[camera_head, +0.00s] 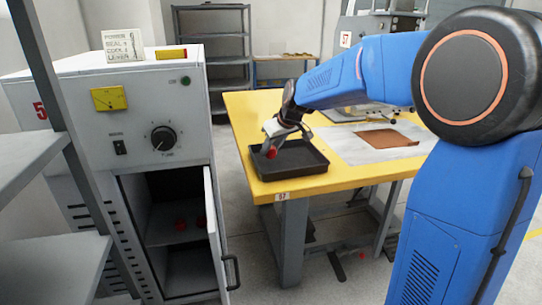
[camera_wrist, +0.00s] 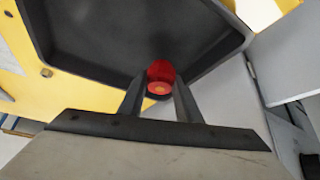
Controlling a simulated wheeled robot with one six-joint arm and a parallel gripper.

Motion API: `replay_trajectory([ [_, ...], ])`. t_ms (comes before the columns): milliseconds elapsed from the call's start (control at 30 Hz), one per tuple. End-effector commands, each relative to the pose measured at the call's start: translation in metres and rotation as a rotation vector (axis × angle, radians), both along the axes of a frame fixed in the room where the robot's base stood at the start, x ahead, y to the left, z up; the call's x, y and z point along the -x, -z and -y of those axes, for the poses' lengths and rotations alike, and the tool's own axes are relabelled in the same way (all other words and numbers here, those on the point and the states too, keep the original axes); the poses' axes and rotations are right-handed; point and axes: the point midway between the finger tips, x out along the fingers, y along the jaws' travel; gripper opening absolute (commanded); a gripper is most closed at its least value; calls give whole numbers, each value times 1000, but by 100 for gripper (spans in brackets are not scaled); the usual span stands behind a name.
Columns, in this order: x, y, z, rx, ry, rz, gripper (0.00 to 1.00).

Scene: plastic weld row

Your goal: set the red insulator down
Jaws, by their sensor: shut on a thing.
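The red insulator (camera_head: 271,153) is a small rounded red piece at the tip of my gripper (camera_head: 273,143). In the wrist view the red insulator (camera_wrist: 161,76) sits between the two fingers of my gripper (camera_wrist: 160,92), which is shut on it. A dark tray (camera_head: 310,176) stands on the corner of the yellow table (camera_head: 252,112). The insulator is over the tray, near its left side. The tray (camera_wrist: 95,45) also fills the upper wrist view. I cannot tell whether the insulator touches the tray floor.
A grey cabinet (camera_head: 170,95) with a dial stands left of the table, its door (camera_head: 214,225) open. Red pieces (camera_head: 190,222) lie inside on a shelf. A brown sheet (camera_head: 386,138) lies on a pale mat right of the tray. Grey shelving (camera_head: 212,50) stands behind.

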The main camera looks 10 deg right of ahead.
Motion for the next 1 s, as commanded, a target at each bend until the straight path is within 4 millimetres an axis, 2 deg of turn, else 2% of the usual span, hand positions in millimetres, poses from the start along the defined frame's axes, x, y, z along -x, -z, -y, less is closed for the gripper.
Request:
replay_trajectory([
  [200,1,27,0,0,0,-2,8],
  [600,0,31,0,0,0,0,8],
  [633,0,31,0,0,0,0,35],
  [700,0,31,0,0,0,0,50],
  [1000,0,30,0,0,0,0,50],
])
